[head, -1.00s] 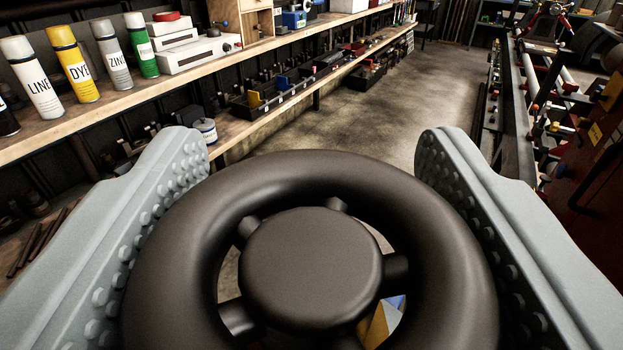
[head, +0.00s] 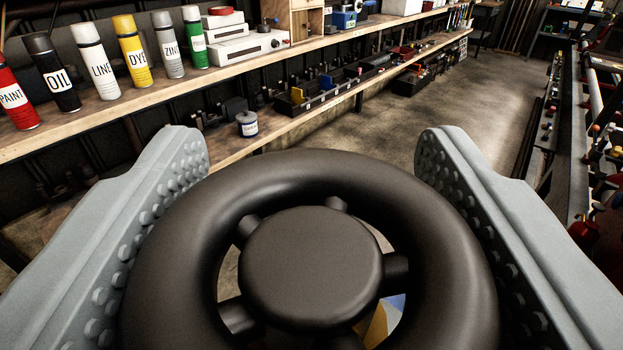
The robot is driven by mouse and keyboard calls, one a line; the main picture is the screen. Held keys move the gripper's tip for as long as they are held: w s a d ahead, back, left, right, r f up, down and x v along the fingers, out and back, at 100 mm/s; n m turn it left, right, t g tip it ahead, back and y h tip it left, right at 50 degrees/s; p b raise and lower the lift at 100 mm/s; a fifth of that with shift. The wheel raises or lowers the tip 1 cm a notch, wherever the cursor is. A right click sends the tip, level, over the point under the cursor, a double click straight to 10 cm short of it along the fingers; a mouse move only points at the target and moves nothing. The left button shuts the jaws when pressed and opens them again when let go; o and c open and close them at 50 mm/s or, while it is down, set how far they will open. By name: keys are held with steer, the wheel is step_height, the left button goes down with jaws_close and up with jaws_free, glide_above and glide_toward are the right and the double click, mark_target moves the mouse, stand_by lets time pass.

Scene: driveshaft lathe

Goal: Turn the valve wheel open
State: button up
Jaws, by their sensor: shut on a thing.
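The valve wheel (head: 312,262) is a thick black ring with a round hub and several short spokes. It fills the lower middle of the head view, and its lower edge is cut off. My gripper (head: 312,160) has its two grey studded jaws on the left and right of the rim, shut on the wheel. The exact contact at the rim is partly hidden by the wheel. Through the gaps between the spokes I see a bit of floor and a small yellow and blue patch. No valve body or stem is visible behind the hub.
A wooden shelf (head: 130,108) at the left holds several spray cans (head: 135,55) and white boxes (head: 240,45). A lower shelf carries a tin (head: 247,124) and dark trays (head: 325,90). Open concrete floor (head: 430,115) lies ahead. Machinery with rails (head: 575,130) stands at the right.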

stand_by(0.4)
steer(key=o, duration=1)
steer(key=shift+c, duration=0.2)
steer(key=shift+m+h, duration=0.6)
steer(key=shift+h, duration=0.3)
